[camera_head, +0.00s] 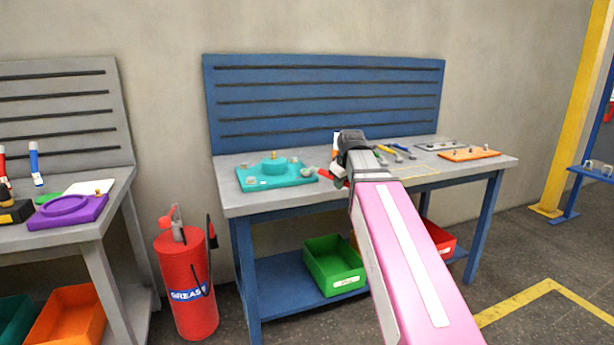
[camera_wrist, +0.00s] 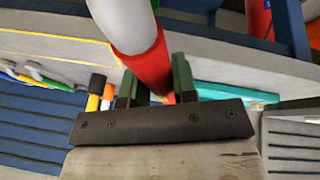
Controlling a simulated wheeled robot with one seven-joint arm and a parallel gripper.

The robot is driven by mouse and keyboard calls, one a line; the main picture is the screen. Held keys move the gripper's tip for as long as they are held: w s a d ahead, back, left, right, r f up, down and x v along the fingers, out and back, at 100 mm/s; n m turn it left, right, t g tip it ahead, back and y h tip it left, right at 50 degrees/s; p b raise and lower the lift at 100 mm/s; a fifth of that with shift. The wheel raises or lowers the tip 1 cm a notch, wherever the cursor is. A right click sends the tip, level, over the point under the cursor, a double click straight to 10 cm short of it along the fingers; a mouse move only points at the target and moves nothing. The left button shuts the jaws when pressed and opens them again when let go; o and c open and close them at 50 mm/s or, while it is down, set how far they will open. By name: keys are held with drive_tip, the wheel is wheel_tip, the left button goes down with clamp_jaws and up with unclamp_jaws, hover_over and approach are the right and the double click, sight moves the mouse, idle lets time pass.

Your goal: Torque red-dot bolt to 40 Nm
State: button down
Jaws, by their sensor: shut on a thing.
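My gripper (camera_head: 343,177) is over the blue workbench, right of the teal fixture. In the wrist view its two green fingers (camera_wrist: 155,82) are shut on a red tool (camera_wrist: 149,66) with a thick grey end. The tool's red part (camera_head: 326,175) also shows in the head view, pointing left towards the teal fixture. The teal fixture (camera_head: 249,183) has a raised round boss and several bolts at its corners; its edge shows in the wrist view (camera_wrist: 222,91). I cannot make out a red dot on any bolt. My wrist hides part of the tool.
Hand tools (camera_head: 401,150) with yellow and blue handles lie behind my gripper. A green bin (camera_head: 335,266) is on the lower shelf.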

drive_tip(key=shift+r, duration=0.15)
drive_tip(key=shift+r, duration=2.15)
